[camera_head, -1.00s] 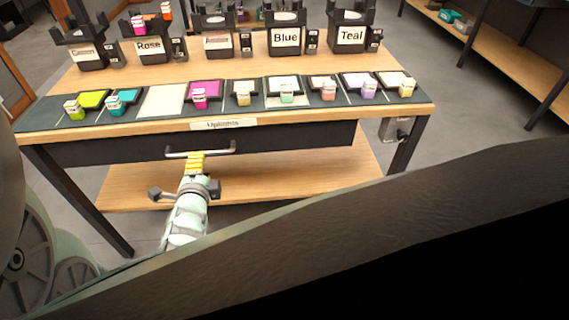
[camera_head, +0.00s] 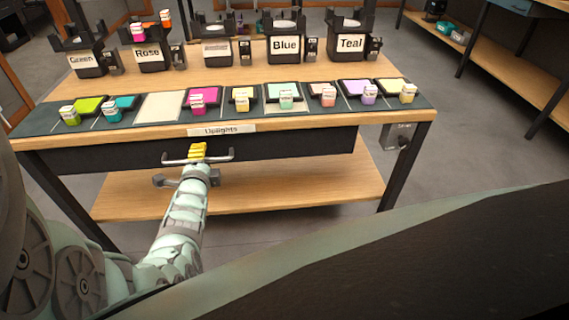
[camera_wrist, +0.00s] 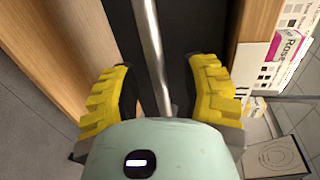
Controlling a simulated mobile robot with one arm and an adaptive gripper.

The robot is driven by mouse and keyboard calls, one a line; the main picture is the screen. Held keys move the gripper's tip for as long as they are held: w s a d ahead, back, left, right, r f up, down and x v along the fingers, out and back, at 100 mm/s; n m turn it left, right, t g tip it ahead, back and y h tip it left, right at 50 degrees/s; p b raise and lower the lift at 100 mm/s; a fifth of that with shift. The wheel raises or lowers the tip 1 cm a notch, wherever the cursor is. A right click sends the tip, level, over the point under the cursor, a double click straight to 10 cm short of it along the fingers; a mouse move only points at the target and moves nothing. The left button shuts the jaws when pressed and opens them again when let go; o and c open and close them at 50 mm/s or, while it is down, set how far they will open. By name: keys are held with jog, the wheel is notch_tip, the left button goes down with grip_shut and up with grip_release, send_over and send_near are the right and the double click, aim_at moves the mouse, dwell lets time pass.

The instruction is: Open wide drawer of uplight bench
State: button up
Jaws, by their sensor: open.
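The uplight bench (camera_head: 300,72) has a wooden top and a label reading "Uplights" (camera_head: 222,129) on its front edge. Below it is the wide dark drawer (camera_head: 295,143), whose front looks flush under the top. A metal bar handle (camera_head: 222,156) crosses the drawer front. My gripper (camera_head: 197,151) is at the handle with its yellow fingers open. In the wrist view my gripper (camera_wrist: 165,92) has one finger on each side of the handle bar (camera_wrist: 152,50), with gaps showing. The dark drawer front (camera_wrist: 190,40) lies behind the bar. Firm contact cannot be seen.
Several colored swatches and small tagged blocks (camera_head: 197,100) line the bench front. Black labeled holders, including Blue (camera_head: 285,47) and Teal (camera_head: 350,43), stand behind. A wooden lower shelf (camera_head: 290,190) sits under the drawer. Grey floor (camera_head: 460,140) is open to the right.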

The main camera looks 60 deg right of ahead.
grip_shut()
dwell(0.5)
